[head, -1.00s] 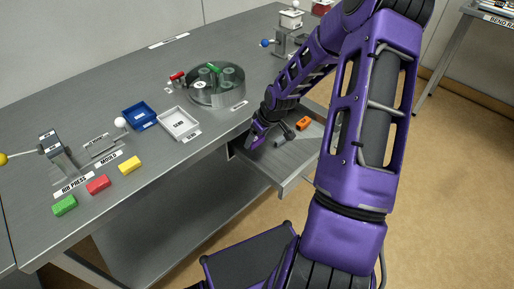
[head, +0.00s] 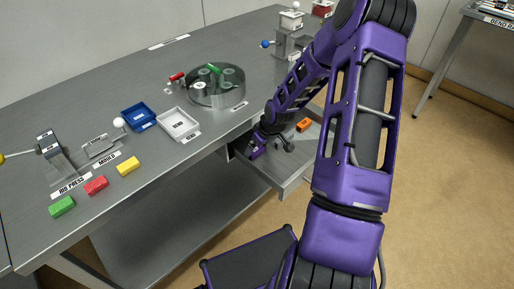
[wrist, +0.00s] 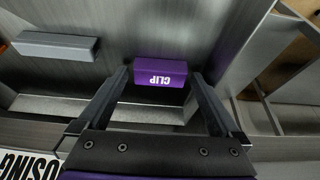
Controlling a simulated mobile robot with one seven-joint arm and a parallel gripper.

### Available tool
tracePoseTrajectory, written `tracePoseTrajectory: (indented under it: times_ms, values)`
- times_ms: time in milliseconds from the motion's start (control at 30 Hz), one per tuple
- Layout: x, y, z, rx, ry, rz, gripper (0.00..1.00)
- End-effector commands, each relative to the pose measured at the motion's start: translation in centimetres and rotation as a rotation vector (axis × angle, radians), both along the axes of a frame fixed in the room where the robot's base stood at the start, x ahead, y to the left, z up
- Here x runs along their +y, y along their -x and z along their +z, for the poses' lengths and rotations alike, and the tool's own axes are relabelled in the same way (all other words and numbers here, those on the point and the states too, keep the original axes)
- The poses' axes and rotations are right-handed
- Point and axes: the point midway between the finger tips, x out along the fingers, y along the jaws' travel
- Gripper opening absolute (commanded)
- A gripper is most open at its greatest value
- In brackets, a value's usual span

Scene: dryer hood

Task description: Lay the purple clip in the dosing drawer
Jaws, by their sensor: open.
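The purple clip (wrist: 160,73), a small block with a white CLIP label, lies between the two fingers of my gripper (wrist: 160,84) in the wrist view. The fingers stand apart, one on each side of it, and the gripper is open. The clip appears to rest on the metal floor of the pulled-out drawer (head: 290,184). In the head view my gripper (head: 257,146) reaches down into the drawer's left part. I cannot make out the clip apart from the purple gripper there. The wrist view shows part of a label ending in OSING (wrist: 28,165).
A grey block (wrist: 55,45) lies in the drawer beside the clip. An orange block (head: 303,125) is farther back in it. On the bench are a white tray (head: 178,124), a blue tray (head: 138,117), a round metal fixture (head: 217,92) and green, red and yellow blocks.

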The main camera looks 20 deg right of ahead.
Motion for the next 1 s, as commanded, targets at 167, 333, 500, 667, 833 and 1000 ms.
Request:
tracePoseTrajectory:
  times_ms: [167,333,500,667,833,1000]
  values:
    - [-0.1,0.1,0.9,-0.001,0.000,-0.001,1.00]
    - [-0.5,1.3,3.8,-0.001,0.001,-0.002,1.00]
    - [-1.1,2.6,7.4,-0.003,0.001,-0.003,1.00]
    - [-1.4,3.6,9.9,-0.001,0.001,-0.003,1.00]
    - [-1.5,4.2,11.2,0.000,0.000,0.000,1.00]
    - [-1.6,4.4,11.4,0.001,-0.001,0.000,1.00]
